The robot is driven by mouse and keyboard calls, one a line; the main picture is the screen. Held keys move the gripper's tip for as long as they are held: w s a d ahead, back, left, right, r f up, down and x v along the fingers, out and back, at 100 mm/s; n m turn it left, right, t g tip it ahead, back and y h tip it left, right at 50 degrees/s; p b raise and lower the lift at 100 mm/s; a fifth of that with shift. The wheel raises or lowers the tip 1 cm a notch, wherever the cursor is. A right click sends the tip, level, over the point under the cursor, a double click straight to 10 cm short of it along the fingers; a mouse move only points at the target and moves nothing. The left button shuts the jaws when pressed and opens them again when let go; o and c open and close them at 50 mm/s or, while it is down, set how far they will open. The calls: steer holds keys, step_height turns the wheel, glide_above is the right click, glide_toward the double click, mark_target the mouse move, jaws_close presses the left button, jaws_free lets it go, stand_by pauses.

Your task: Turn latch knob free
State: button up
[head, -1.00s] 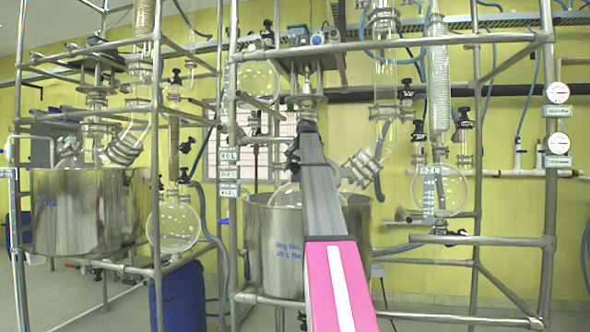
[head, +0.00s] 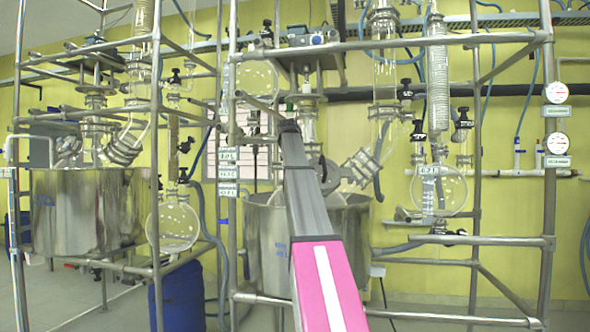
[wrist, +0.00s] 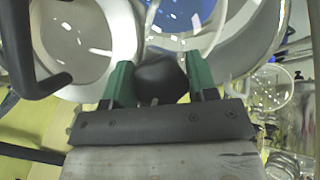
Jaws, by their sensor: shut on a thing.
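In the wrist view, my gripper (wrist: 158,66) has its two green fingers on either side of a dark, rounded knob (wrist: 161,80). The gripper is shut on this knob. The knob's lower part and its mount are mostly hidden by the gripper body. In the head view, my arm reaches toward the middle reactor; the fingers and the knob cannot be made out there.
A black bent bar (wrist: 40,88) is close on the left in the wrist view. In the head view, a steel vat (head: 265,240) stands beyond my arm, inside a pipe frame (head: 476,200). A round glass flask (head: 440,190) hangs to the right.

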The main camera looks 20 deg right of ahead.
steer(key=n+h, duration=0.1)
steer(key=n, duration=0.2)
steer(key=n+t+h, duration=0.1)
steer(key=n+h, duration=0.1)
steer(key=n, duration=0.1)
steer(key=n+t, duration=0.1)
steer(key=n, duration=0.1)
steer(key=n+t+h, duration=0.1)
steer(key=n, duration=0.1)
steer(key=shift+d+h, duration=0.1)
steer(key=shift+h, duration=0.2)
steer(key=shift+n+t+h, duration=0.3)
steer(key=shift+n+t, duration=0.3)
steer(key=shift+n, duration=1)
steer(key=shift+w+r, duration=0.1)
steer(key=o, duration=0.9)
steer(key=v, duration=1.1)
steer(key=shift+d, duration=0.1)
